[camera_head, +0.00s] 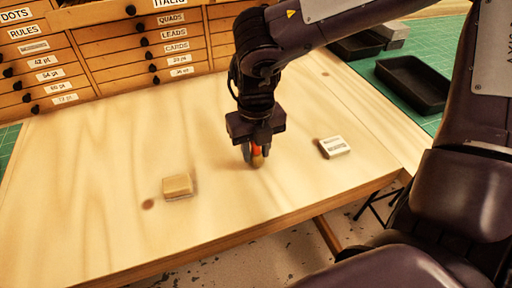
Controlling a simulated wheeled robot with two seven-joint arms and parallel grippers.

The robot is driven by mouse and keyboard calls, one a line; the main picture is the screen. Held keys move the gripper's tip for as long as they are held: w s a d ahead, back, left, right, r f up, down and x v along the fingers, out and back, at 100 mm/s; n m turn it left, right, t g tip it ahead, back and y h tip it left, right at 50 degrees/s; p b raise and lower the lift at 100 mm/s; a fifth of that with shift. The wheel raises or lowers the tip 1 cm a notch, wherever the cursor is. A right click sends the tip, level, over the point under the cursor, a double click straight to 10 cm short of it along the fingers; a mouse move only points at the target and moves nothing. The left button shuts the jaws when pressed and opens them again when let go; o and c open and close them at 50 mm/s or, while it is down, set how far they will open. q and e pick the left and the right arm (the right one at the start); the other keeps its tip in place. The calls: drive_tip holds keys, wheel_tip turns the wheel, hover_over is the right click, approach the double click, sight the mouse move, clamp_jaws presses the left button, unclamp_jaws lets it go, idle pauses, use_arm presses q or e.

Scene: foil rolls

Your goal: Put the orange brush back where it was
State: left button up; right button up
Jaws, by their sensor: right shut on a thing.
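My right gripper (256,158) points down over the middle of the wooden tabletop (90,200). It is shut on the orange brush (257,154), of which only a small orange and yellowish part shows between the fingers. The fingers hide the rest of the brush. Its lower end is close to the tabletop; I cannot tell whether it touches. My left gripper is not in view.
A tan block (178,186) lies left of the gripper, and a white and grey block (334,147) lies to its right. Labelled wooden drawers (130,50) stand along the back. A black tray (412,84) sits on a green mat at the right. Bare tabletop surrounds the blocks.

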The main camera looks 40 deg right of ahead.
drive_tip(key=o, duration=1)
drive_tip(key=shift+f, duration=0.15)
drive_tip(key=shift+c, duration=0.2)
drive_tip(key=shift+r, duration=0.45)
wheel_tip(320, 180, up, 12)
drive_tip(key=shift+f, duration=0.25)
